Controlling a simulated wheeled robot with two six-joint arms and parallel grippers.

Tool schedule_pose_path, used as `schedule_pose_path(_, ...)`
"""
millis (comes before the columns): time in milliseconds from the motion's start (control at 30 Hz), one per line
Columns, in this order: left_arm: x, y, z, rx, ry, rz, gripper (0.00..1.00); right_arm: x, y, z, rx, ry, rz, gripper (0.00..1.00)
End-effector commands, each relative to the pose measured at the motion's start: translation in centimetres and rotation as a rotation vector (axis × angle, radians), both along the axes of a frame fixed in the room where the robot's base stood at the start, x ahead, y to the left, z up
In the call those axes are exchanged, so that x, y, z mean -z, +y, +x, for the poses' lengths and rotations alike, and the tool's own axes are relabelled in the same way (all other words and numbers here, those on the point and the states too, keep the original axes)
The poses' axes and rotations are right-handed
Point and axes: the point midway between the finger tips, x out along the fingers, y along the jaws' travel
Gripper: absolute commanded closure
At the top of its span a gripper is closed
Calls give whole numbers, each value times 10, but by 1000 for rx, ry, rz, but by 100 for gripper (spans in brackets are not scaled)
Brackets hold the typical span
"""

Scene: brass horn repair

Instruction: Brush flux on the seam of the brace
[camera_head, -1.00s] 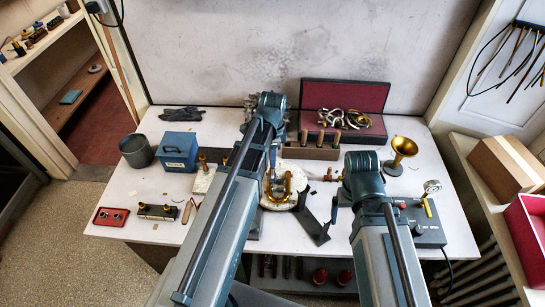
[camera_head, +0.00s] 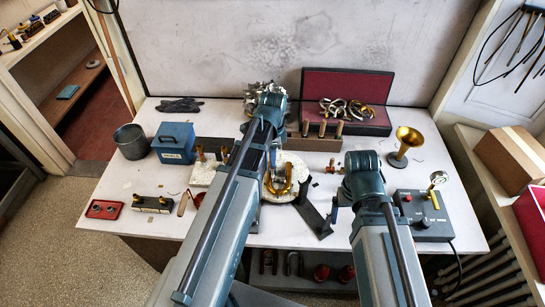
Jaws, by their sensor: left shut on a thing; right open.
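A U-shaped brass piece (camera_head: 279,181) sits on a round pale pad (camera_head: 296,161) at mid-table, partly hidden by my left arm. I cannot tell which part is the brace, and its seam is too small to make out. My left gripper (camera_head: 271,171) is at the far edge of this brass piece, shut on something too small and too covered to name. No flux brush can be clearly made out. My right gripper (camera_head: 334,212) is open, low over the table to the right of the pad, mostly hidden by its own arm.
A blue box (camera_head: 174,143) and grey bucket (camera_head: 131,141) stand at the left. A brass bell (camera_head: 408,141) and a control box with gauge (camera_head: 424,213) are at the right. A red-lined case (camera_head: 345,86) with brass rings lies behind.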

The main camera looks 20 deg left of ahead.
Motion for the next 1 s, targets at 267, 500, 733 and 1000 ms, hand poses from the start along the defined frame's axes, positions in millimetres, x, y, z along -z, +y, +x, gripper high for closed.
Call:
schedule_pose_path(267,4,0,0,0,0,0,100,4,0,0,0,0,0,8)
schedule_pose_path(500,9,0,0,0,0,0,100,9,0,0,0,0,0,8)
schedule_pose_path(733,9,0,0,0,0,0,100,9,0,0,0,0,0,8)
schedule_pose_path(1000,9,0,0,0,0,0,100,9,0,0,0,0,0,8)
